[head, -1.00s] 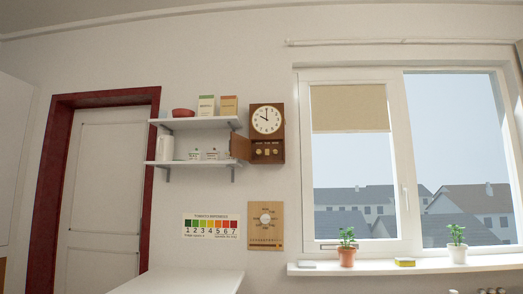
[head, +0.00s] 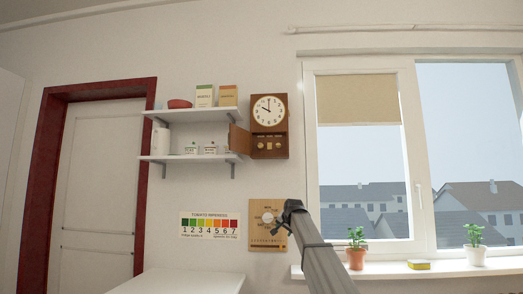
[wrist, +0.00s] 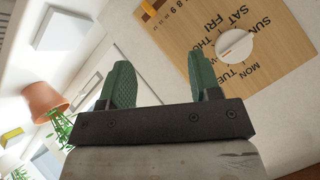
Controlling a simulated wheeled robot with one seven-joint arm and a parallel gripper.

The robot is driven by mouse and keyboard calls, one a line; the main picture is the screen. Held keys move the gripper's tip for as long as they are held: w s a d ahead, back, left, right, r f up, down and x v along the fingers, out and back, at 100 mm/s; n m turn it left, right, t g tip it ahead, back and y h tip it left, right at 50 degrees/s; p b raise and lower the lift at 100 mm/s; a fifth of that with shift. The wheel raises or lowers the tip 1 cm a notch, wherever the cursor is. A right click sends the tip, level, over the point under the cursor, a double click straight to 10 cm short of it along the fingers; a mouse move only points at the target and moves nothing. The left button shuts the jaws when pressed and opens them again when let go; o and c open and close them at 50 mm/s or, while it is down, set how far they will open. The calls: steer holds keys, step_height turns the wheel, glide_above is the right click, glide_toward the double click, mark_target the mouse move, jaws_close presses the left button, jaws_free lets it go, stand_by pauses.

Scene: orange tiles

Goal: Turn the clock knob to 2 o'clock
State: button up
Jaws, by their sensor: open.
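A brown wooden wall clock (head: 268,125) hangs right of the shelves in the head view. Its white dial (head: 269,109) reads about 10 o'clock. Below the dial is a recessed panel with small brass-coloured knobs (head: 262,146); their markings are too small to read. A small wooden door (head: 240,139) stands open on the clock's left side. My gripper (head: 281,219) is well below the clock, in front of the wooden weekday board. In the wrist view my gripper's green fingers (wrist: 161,76) are apart with nothing between them. The clock is not in the wrist view.
The weekday board (head: 259,235) has a round white dial, also clear in the wrist view (wrist: 235,44). Two white shelves (head: 190,158) with containers are left of the clock. A window and sill with potted plants (head: 356,258) are to the right.

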steer(key=w+a+r+m+t+y, duration=0.1)
steer(key=a+r, duration=0.2)
steer(key=r, duration=1)
steer(key=w+a+r+t, duration=0.1)
steer(key=a+r+t, duration=0.1)
steer(key=r, duration=1.1)
steer(key=m+t+y, duration=0.1)
steer(key=y, duration=0.1)
glide_toward(261, 145)
steer(key=x, duration=0.9)
steer(key=shift+w, duration=0.3)
steer(key=c, duration=0.9)
